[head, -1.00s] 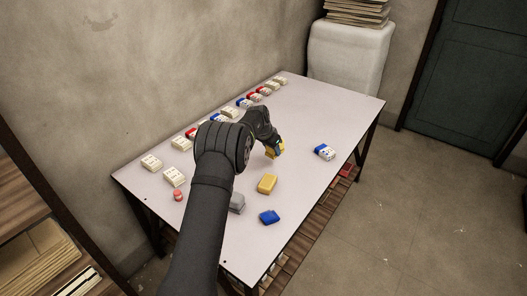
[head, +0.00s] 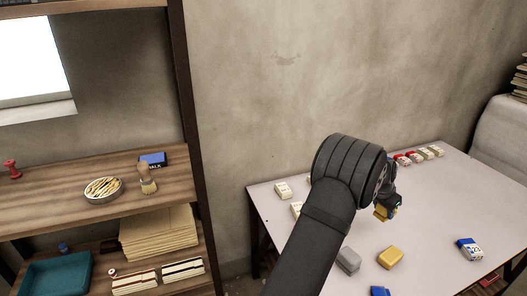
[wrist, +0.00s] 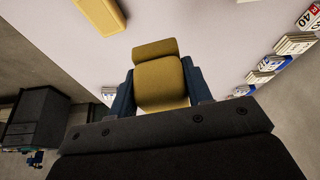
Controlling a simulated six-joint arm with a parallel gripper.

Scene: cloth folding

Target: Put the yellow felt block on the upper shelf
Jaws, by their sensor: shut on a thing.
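My gripper (head: 384,214) is shut on a mustard-yellow block (wrist: 160,75), which looks like the yellow felt block. In the head view the block (head: 381,212) is small and partly hidden by the gripper; it is above the table, well right of the shelves. In the wrist view it sits between the two fingers. A wooden shelf board (head: 50,216) at the left, above a lower board (head: 190,285), holds things with bare wood between them. Another board edge (head: 100,5) shows at the top of the picture.
The shelf holds a dish of sticks (head: 103,189), a brush (head: 147,180), a blue chalk box (head: 153,160) and a red pin-shaped thing (head: 12,168). A dark post (head: 190,120) edges the shelves. A second yellow block (head: 390,257) and a grey block (head: 348,259) lie on the table (head: 430,220).

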